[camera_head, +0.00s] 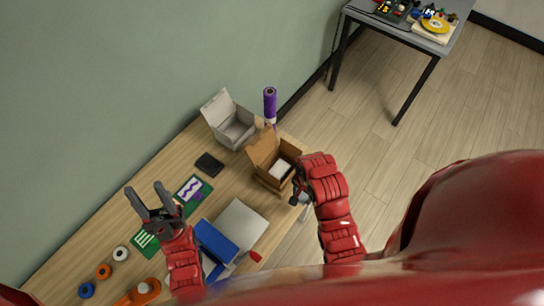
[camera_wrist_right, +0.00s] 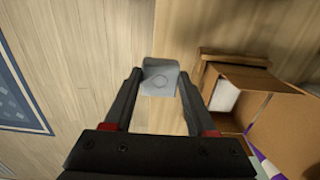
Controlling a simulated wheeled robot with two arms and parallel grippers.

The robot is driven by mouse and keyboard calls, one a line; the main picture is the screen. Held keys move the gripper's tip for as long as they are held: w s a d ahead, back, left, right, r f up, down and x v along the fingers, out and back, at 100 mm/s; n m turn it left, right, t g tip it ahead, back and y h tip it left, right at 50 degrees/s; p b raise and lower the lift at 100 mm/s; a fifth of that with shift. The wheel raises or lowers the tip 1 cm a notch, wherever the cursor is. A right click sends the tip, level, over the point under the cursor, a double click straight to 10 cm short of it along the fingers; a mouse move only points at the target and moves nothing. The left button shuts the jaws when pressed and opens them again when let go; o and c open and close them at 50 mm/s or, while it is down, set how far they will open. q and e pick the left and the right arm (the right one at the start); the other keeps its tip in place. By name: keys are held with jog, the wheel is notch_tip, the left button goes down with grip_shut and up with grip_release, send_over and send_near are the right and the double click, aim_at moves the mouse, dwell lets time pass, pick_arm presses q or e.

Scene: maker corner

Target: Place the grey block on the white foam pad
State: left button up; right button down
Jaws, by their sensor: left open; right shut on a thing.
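The grey block (camera_wrist_right: 161,76) is between the fingertips of my right gripper (camera_wrist_right: 158,82), which is shut on it. In the head view my right gripper (camera_head: 297,190) is beside the right side of an open brown cardboard box (camera_head: 262,152), and the block is hard to make out there. A white pad-like piece (camera_head: 282,168) lies inside that box. It also shows in the right wrist view (camera_wrist_right: 222,97), right of the block and apart from it. My left gripper (camera_head: 146,194) is open and empty over the left part of the table.
An open grey-white box (camera_head: 228,120) and a purple bottle (camera_head: 270,105) stand at the table's back end. A black phone-like item (camera_head: 209,164), a light grey slab (camera_head: 241,222), a blue item (camera_head: 216,241) and several spools lie on the table. A side table (camera_head: 440,40) stands beyond.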

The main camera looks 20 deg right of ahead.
jog(key=w+a+b, duration=0.1)
jog(key=w+b, duration=0.1)
jog(key=w, duration=0.2)
jog(key=w+a+f+b, duration=0.1)
jog(key=w+b, duration=0.1)
jog(key=w, duration=0.2)
jog(key=w+f+b, duration=0.1)
jog(key=w+b, duration=0.1)
jog(key=w, duration=0.2)
jog(key=shift+w+a+b, duration=0.35)
jog(key=shift+a+b, duration=0.05)
jog(key=shift+w+a+r+p, duration=0.15)
jog(key=shift+w+r+p, duration=0.2)
jog(key=shift+w+r, duration=0.3)
jog(key=shift+w+a+f+p, duration=0.1)
jog(key=shift+w+f+p, duration=0.1)
jog(key=shift+w+p, duration=0.2)
jog(key=shift+w, duration=0.4)
jog(key=shift+f+p, duration=0.2)
jog(key=shift+p, duration=0.35)
notch_tip(320, 180, down, 3)
jog(key=shift+w+r+p, duration=0.1)
jog(key=shift+r+p, duration=0.05)
jog(key=shift+p, duration=0.65)
jog(key=shift+f, duration=0.35)
jog(key=shift+f, duration=0.1)
